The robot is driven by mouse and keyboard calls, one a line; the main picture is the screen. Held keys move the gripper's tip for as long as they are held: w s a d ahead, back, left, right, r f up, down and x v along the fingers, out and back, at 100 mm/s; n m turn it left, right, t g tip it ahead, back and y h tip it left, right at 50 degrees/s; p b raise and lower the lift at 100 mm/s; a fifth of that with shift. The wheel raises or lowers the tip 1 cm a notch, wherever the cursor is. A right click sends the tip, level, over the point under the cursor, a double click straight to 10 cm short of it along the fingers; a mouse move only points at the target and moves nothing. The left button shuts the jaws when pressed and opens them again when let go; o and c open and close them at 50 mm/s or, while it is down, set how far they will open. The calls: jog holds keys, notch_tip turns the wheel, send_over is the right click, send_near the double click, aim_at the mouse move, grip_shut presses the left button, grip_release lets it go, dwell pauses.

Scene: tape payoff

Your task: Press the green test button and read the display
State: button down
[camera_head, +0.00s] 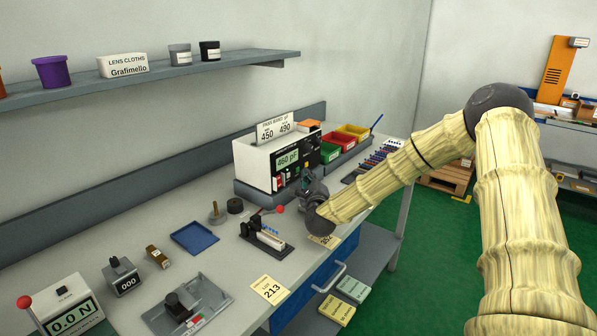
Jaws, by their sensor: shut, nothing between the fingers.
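The tester (262,160) is a white box with a black front panel, standing on a grey base on the bench. Its lit display (288,160) reads 460 pF. A card on top (275,127) says PASS BAND pF, 450 and 490. Small green and red parts show low on the left of the panel; I cannot tell whether one is the test button. My gripper (305,182) is shut and empty at the lower right of the panel, very close to it. It hides part of the panel, and I cannot tell whether it touches a button.
Green, red and yellow bins (352,132) stand right of the tester. A small fixture with a red-knobbed lever (267,237), a blue tray (194,237) and a lot card (270,290) lie in front and left. A shelf (150,75) runs above the bench.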

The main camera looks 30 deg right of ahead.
jog(key=shift+s+d, duration=0.3)
jog(key=shift+s, duration=0.45)
jog(key=shift+s+d, duration=0.35)
jog(key=shift+s, duration=0.45)
jog(key=shift+s+d, duration=0.3)
jog(key=shift+s, duration=0.45)
jog(key=shift+d, duration=0.1)
